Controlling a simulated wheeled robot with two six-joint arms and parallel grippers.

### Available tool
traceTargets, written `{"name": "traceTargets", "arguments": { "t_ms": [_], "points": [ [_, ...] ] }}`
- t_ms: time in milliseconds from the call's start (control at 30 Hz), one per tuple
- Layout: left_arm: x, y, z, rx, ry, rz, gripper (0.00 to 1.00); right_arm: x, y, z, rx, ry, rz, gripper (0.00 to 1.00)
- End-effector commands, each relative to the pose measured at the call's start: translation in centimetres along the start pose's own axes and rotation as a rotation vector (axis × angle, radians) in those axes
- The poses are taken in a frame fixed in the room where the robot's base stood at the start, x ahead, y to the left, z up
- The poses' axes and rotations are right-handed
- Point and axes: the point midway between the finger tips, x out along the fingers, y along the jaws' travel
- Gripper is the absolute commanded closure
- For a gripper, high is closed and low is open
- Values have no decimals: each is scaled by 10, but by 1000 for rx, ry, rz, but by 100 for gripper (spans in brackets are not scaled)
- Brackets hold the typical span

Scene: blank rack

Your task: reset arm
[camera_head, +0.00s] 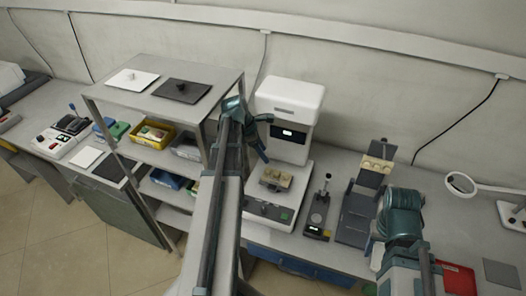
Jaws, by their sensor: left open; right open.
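My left arm reaches up the middle of the head view. My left gripper (265,138) is at its far end, open, with nothing seen between its fingers. It appears in front of the white machine, just right of the grey shelf rack; I cannot tell if it touches either. My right arm (402,215) comes in from the lower right, its teal end over the right part of the bench. Its fingers are hard to make out against the teal and dark parts, and no held object shows.
The shelf rack (213,77) carries a white plate, a dark plate (182,90) and bins, including a yellow bin (153,134). The white machine (289,105), a small lever device (318,212), a dark stand (357,217) and a magnifier (461,184) are on the bench.

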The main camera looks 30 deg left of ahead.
Motion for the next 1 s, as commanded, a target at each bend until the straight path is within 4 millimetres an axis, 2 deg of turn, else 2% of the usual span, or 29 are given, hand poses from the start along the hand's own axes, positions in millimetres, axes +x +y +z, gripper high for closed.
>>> {"name": "traceTargets", "arguments": {
  "t_ms": [300, 367, 467, 567, 700, 833, 1000],
  "points": [
    [1, -1, 1, 10, 2, -2, 34, 0, 0, 0, 0, 0, 0, 50],
    [4, -6, 6, 46, 9, -8, 34, 1, 0, 0, 0, 0, 0, 50],
    [18, -28, 24, 201, 35, -34, 34, 4, 0, 0, 0, 0, 0, 50],
    [40, -66, 53, 487, 79, -84, 34, 10, -1, -1, 0, 0, 0, 50],
    [67, -127, 87, 949, 139, -174, 34, 16, -2, -1, 1, 0, 0, 50],
    [86, -183, 109, 1374, 180, -267, 34, 22, -2, -1, 1, 0, 0, 50],
    [102, -252, 125, 1908, 215, -404, 34, 30, -3, -2, 1, 0, 0, 50]
  ]
}}
